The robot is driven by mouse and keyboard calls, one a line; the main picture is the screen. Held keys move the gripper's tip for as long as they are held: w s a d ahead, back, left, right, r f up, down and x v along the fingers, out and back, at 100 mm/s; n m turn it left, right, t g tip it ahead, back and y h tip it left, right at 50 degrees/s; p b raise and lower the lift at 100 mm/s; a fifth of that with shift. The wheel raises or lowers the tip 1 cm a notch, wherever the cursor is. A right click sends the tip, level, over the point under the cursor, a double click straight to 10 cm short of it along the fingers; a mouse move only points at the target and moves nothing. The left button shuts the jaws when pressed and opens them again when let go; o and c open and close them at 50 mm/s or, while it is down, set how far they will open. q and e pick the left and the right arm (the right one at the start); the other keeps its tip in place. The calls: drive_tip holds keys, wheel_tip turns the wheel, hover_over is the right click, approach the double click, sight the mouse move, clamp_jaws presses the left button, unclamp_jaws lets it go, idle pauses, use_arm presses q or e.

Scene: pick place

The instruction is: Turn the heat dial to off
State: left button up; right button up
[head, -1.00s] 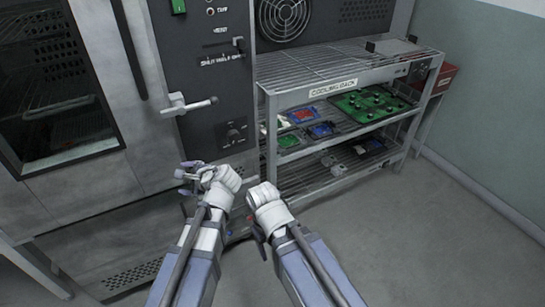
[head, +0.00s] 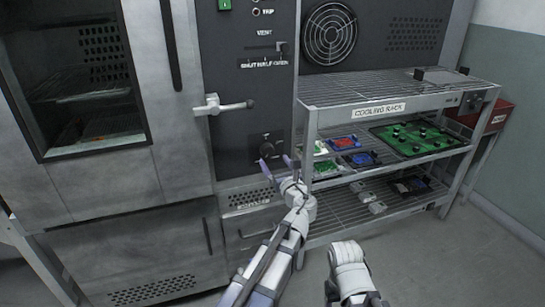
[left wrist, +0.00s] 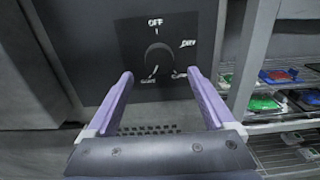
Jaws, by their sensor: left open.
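The heat dial (head: 266,149) is a dark round knob on the dark oven control panel, below the door handle. In the left wrist view the dial (left wrist: 158,61) lies straight ahead, with OFF printed above it and other labels to its right and below. I cannot tell clearly where its pointer stands. My left gripper (head: 275,166) is just in front of and slightly below the dial. Its two purple fingers are spread, with the dial seen between and beyond the tips in the left wrist view (left wrist: 159,75). The fingers look apart from the dial. My right wrist shows at the bottom; its jaws are not visible.
A lever handle (head: 222,106) sticks out above the dial. A metal cooling rack (head: 400,94) with circuit boards on its shelves stands close on the right. The oven door with its window (head: 85,70) is on the left. Open floor lies at the lower right.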

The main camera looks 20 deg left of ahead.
sight(268, 153)
use_arm(q)
drive_tip(key=x, duration=0.5)
drive_tip(key=shift+w+a, duration=0.25)
drive_tip(key=c, duration=1.4)
